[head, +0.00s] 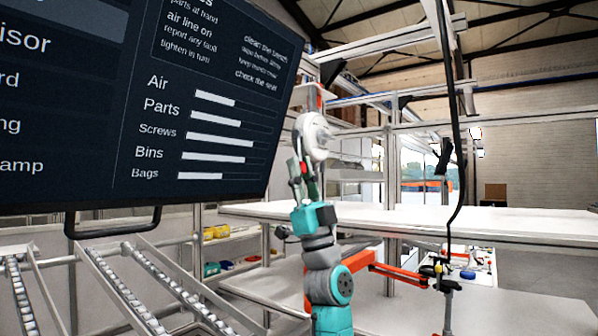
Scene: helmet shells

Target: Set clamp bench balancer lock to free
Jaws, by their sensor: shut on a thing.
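The clamp bench balancer (313,134) is a white, round housing hanging from an overhead rail, just right of the large screen. A small red part, which looks like its lock (304,169), shows just below the housing. My gripper (305,178) is raised against the underside of the balancer and is shut at this red part. The fingers are small and dark here, and they partly hide the lock. Which way the lock is set cannot be told. My turquoise and grey arm rises upright from the bottom edge below it.
A large dark screen (200,126) fills the upper left, close to my gripper. Roller rails (125,285) slope below it. A white bench shelf (480,222) lies to the right, with an orange jointed arm (390,272) below it. A black cable (457,130) hangs right of the balancer.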

